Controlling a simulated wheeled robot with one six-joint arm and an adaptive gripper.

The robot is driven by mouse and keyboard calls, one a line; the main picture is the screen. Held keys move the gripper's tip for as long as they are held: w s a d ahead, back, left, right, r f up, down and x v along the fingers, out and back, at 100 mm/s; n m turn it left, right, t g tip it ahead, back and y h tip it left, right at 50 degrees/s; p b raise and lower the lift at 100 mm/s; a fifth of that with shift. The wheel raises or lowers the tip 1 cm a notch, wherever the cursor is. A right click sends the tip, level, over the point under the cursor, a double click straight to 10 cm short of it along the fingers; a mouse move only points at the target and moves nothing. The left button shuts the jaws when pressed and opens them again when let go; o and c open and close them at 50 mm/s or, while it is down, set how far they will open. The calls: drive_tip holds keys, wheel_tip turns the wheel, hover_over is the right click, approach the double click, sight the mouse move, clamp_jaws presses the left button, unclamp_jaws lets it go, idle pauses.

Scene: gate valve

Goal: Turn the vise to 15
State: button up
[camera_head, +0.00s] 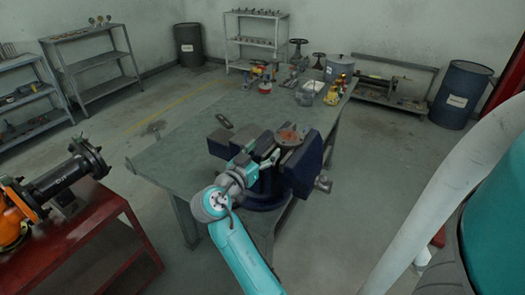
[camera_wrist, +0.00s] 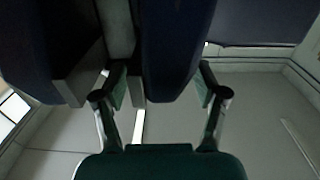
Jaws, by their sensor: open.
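The dark blue vise (camera_head: 305,172) is mounted at the near right corner of the green-grey workbench. A round rusty brown piece (camera_head: 289,137) sits at the top of its jaws. A metal screw end (camera_head: 323,184) sticks out at the vise's right side. My gripper (camera_head: 268,160) is close against the left side of the vise. In the wrist view my gripper (camera_wrist: 162,82) is open, with its fingers spread to either side of a dark blue vise part (camera_wrist: 178,45). I cannot tell whether the fingers touch it. No scale or number is readable.
A red table (camera_head: 85,235) with a black pipe is at left. Shelves and blue drums (camera_head: 461,94) line the walls.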

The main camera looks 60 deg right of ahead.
clamp_jaws()
drive_tip(key=shift+s+d+n+t, duration=0.3)
drive_tip(key=shift+s+n+t, duration=0.15)
drive_tip(key=shift+t, duration=0.25)
drive_tip(key=shift+s+d+n+t, duration=0.3)
drive_tip(key=shift+n+t, duration=0.15)
drive_tip(key=shift+t, duration=0.25)
drive_tip(key=shift+s+d+n+t+y, duration=0.2)
drive_tip(key=shift+n+t, duration=0.15)
drive_tip(key=shift+t, duration=0.2)
drive_tip(key=shift+s+d+n+t+y, duration=0.15)
drive_tip(key=shift+n+t, duration=0.2)
drive_tip(key=shift+t, duration=0.2)
unclamp_jaws()
